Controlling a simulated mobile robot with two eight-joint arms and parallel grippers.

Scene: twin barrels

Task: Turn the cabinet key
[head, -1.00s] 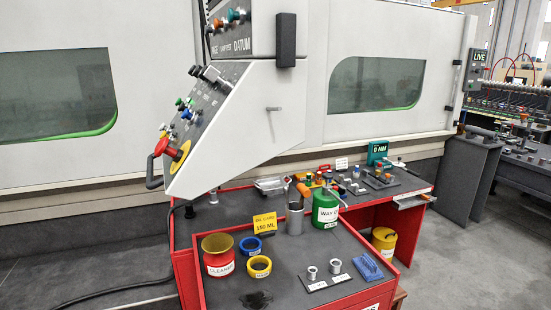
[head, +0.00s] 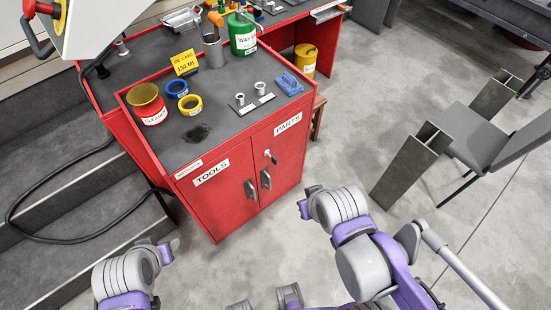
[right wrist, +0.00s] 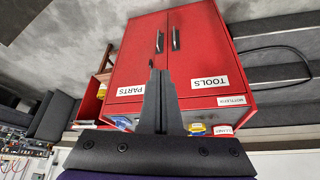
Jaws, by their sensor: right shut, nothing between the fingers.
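The red cabinet (head: 222,190) stands ahead of me in the head view, with a TOOLS door on the left and a PARTS door on the right. A small pale key (head: 271,157) sits at the lock high on the PARTS door. In the right wrist view the cabinet (right wrist: 190,60) appears upside down, and my right gripper (right wrist: 158,72) is shut and empty in front of it.
Dark handles (head: 251,189) stick out from the doors. The top holds a cleaner tin (head: 149,108), tape rolls and fittings. A grey chair (head: 480,140) and dark metal beams (head: 415,160) stand right. A black cable (head: 60,238) runs over the left steps. Floor before the cabinet is open.

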